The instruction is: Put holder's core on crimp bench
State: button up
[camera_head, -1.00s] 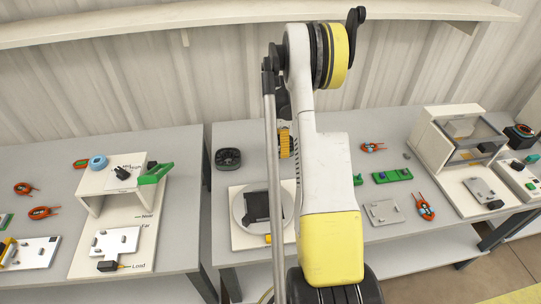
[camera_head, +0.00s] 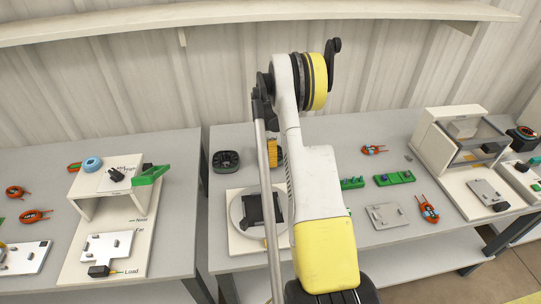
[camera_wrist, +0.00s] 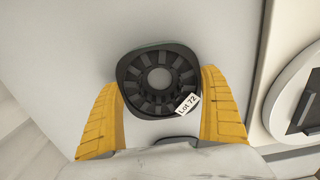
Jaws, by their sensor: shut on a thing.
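In the wrist view, my gripper (camera_wrist: 159,81) has yellow ridged fingers on both sides of a dark, round, slotted core (camera_wrist: 158,78). It is shut on this core, which has a round grey centre. A white "Lot 72" tag (camera_wrist: 188,103) shows at its lower right. In the head view, one yellow finger (camera_head: 273,152) shows beside my arm, which hides the rest and the core. A black rounded piece (camera_head: 226,161) sits at the back left of the middle table; whether it is the holder I cannot tell. No label reads as crimp bench.
A round turntable plate (camera_head: 240,222) with a black block lies in front of the black piece. Green blocks (camera_head: 394,178) and orange-handled tools lie to the right. A white cabinet (camera_head: 436,150) stands far right. A white labelled stand (camera_head: 95,188) is on the left table.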

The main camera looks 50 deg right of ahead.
jog(key=shift+f, duration=0.1)
jog(key=o, duration=1.2)
jog(key=shift+c, duration=0.2)
